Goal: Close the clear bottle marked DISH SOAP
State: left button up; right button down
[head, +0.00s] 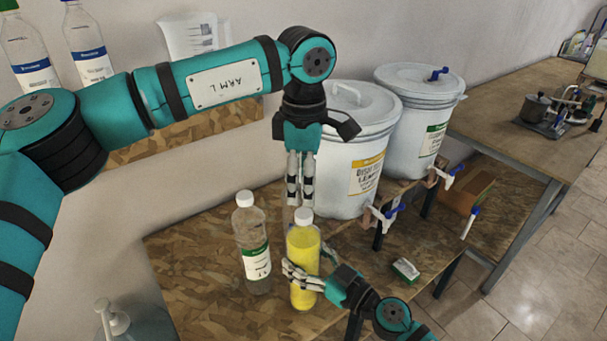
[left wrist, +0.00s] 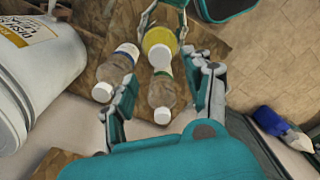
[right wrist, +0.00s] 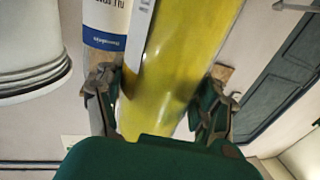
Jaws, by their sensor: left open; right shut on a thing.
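A clear bottle of yellow liquid (head: 303,262) stands upright on the wood-chip board table, with a pale top (head: 303,215); whether that is a seated cap is unclear. My right gripper (head: 300,275) is shut around its lower body, which fills the right wrist view (right wrist: 180,70). My left gripper (head: 300,192) hangs open, fingers down, just above its top. The yellow bottle (left wrist: 158,38) also shows in the left wrist view. I cannot read DISH SOAP on any bottle; the yellow bottle's label faces away.
A white-capped green-label bottle (head: 251,250) stands just left. A blue-label bottle (left wrist: 118,68) is close by in the left wrist view. White drums (head: 355,150) with taps stand behind. A small green-and-white block (head: 405,269) lies right; a pump bottle (head: 112,318) stands front left.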

aim_at(303, 213)
pick_arm(q)
jog(key=n, duration=0.7)
jog(key=shift+r+n, duration=0.3)
jog(key=n, duration=0.6)
jog(key=shift+r, duration=0.25)
jog(key=shift+f, duration=4.05)
jog(key=shift+a, duration=0.1)
